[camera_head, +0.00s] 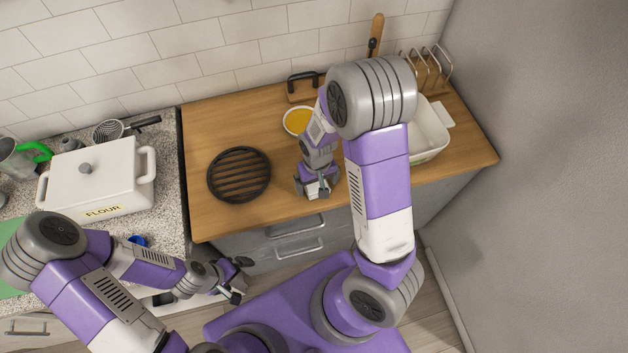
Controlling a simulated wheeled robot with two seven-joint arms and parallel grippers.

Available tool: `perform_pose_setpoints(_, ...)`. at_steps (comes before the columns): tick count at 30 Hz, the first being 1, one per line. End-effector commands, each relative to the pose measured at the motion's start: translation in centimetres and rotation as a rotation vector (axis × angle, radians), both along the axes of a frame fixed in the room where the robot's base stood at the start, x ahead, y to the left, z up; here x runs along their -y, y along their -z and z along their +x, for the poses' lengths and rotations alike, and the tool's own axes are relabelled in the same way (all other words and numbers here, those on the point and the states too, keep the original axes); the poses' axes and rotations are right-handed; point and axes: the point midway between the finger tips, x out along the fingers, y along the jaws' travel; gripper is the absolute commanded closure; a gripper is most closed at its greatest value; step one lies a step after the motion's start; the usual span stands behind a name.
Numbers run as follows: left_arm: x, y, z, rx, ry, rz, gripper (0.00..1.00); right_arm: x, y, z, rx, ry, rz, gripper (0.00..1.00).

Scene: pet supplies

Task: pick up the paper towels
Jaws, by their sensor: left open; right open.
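I see no paper towels in the head view; parts of the wooden counter (270,215) are hidden behind my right arm. My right gripper (317,191) is open and points down near the front edge of the wooden counter, just right of a round black grate. Nothing shows between its fingers. My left gripper (240,280) is open and empty, low in front of the counters and above my purple base.
The black grate (239,174), a bowl of yellow stuff (298,121), a white dish (430,135) and a wire rack (432,66) are on the wooden counter. A white flour box (95,178) stands on the speckled counter. A grey wall (550,150) closes the right side.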

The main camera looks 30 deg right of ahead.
Motion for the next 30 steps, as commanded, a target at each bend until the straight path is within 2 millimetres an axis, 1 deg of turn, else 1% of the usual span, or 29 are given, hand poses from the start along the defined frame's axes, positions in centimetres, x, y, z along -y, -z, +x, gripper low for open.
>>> perform_pose_setpoints(1,0.00,0.14,0.02,0.000,0.000,0.000,0.00,0.00,0.52,-0.04,-0.002,0.000,0.000,0.00)
perform_pose_setpoints(3,0.00,0.15,0.02,0.000,0.000,0.000,0.00,-0.01,0.73,-0.01,0.000,0.000,0.000,0.00)
perform_pose_setpoints(9,0.00,0.11,0.03,0.001,0.000,0.000,0.00,-0.02,0.69,0.02,0.001,-0.001,0.001,0.00)
perform_pose_setpoints(11,0.01,0.10,0.03,0.001,0.000,0.000,0.00,-0.02,0.69,0.02,0.001,-0.001,0.001,0.08)
perform_pose_setpoints(21,0.00,0.11,0.03,0.001,0.000,0.000,0.00,-0.01,0.68,0.02,0.001,0.000,0.000,0.59)
perform_pose_setpoints(27,0.01,0.09,0.02,0.000,0.000,0.000,0.00,-0.01,0.63,0.02,0.001,0.000,0.001,0.60)
perform_pose_setpoints(30,0.01,-0.06,0.02,0.000,0.000,0.000,0.00,-0.02,-0.01,0.07,0.003,-0.001,0.001,0.60)
